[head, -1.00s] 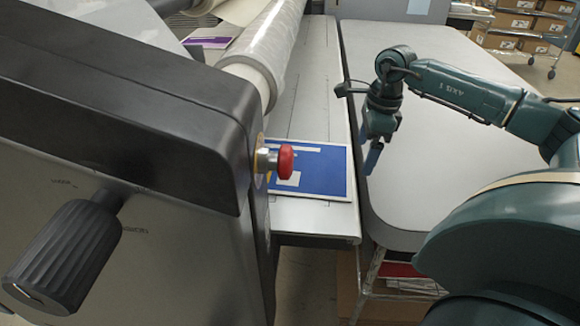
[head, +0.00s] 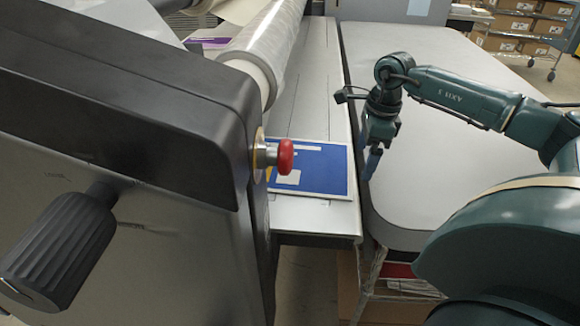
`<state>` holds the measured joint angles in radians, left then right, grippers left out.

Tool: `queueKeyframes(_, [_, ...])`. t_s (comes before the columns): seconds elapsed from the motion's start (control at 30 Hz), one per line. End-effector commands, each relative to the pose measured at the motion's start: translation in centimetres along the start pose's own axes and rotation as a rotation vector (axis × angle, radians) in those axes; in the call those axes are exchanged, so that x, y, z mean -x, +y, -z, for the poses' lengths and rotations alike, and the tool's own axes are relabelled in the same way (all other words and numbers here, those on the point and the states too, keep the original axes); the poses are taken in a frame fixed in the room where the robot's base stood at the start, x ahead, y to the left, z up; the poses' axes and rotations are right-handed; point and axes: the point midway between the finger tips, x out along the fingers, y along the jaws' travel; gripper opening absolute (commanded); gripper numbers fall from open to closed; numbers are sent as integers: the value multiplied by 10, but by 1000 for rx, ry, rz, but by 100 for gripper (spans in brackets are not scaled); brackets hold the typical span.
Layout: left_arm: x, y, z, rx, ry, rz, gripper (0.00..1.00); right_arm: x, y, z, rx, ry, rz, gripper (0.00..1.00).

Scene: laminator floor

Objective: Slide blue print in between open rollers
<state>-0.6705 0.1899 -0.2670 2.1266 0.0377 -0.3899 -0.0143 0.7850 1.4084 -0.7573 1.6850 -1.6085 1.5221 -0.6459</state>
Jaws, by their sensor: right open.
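The blue print (head: 325,172) lies flat on the laminator's feed table (head: 312,215), near its front end. Its left part is hidden behind the laminator's side housing and red knob. A large clear-wrapped roller (head: 262,50) runs away behind the housing. The gap between the rollers is hidden. My right gripper (head: 371,163) points down, open and empty, just right of the print over the edge between the feed table and the grey table. It is apart from the print. My left gripper is not in view.
The laminator's dark side housing (head: 130,110) fills the left, with a red knob (head: 286,157) and a black ridged handle (head: 62,245) sticking out. The grey table (head: 440,120) on the right is clear. A purple print (head: 208,42) lies beyond the roller. Boxes (head: 515,27) stand on a rack behind.

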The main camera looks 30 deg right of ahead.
Motion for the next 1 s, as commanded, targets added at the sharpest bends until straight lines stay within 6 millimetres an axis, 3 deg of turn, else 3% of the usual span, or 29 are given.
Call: queueKeyframes(1.0, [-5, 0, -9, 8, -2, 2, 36, -14, 0, 2, 0, 0, 0, 91])
